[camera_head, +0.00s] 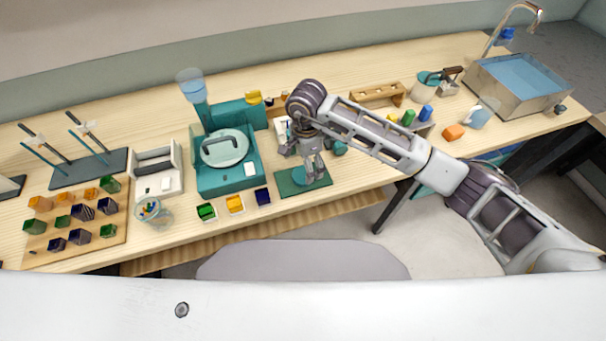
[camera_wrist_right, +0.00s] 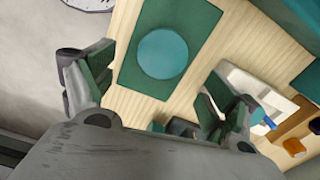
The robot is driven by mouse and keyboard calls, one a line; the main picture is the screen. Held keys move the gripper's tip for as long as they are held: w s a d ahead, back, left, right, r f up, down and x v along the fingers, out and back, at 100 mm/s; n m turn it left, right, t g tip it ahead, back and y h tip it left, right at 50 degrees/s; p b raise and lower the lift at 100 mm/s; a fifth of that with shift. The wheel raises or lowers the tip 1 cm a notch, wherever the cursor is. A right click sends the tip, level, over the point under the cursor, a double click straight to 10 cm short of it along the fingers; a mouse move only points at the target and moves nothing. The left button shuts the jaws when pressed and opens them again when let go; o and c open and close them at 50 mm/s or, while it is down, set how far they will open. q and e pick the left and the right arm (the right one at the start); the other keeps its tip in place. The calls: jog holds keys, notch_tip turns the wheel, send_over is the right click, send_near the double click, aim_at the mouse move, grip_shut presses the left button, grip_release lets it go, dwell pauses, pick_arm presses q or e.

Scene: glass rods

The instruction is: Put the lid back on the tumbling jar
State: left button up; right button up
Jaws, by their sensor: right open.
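A round teal disc, which looks like the jar's lid (camera_head: 299,174), lies flat on a dark green mat (camera_head: 322,184) at the table's front edge. The lid (camera_wrist_right: 162,52) and mat (camera_wrist_right: 150,88) also show in the right wrist view. My right gripper (camera_head: 309,170) points down over the mat, partly covering it. In the wrist view the right gripper (camera_wrist_right: 158,82) has its fingers wide apart with nothing between them; the lid lies beyond them. A small teal rounded object (camera_head: 340,148) sits just behind the gripper, partly hidden; I cannot tell if it is the jar. My left gripper is out of view.
A teal machine with a round plate (camera_head: 225,150) stands left of the mat. Small colour trays (camera_head: 235,204) line the front edge. A white object (camera_head: 281,127) is behind the gripper. Coloured bottles (camera_head: 408,117) and an orange block (camera_head: 454,132) lie to the right.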

aim_at(304, 174)
jog(key=shift+a+f+p, duration=0.15)
jog(key=shift+f+p, duration=0.55)
jog(key=shift+f, duration=1.75)
jog(key=shift+c, duration=0.3)
jog(key=c, duration=0.7)
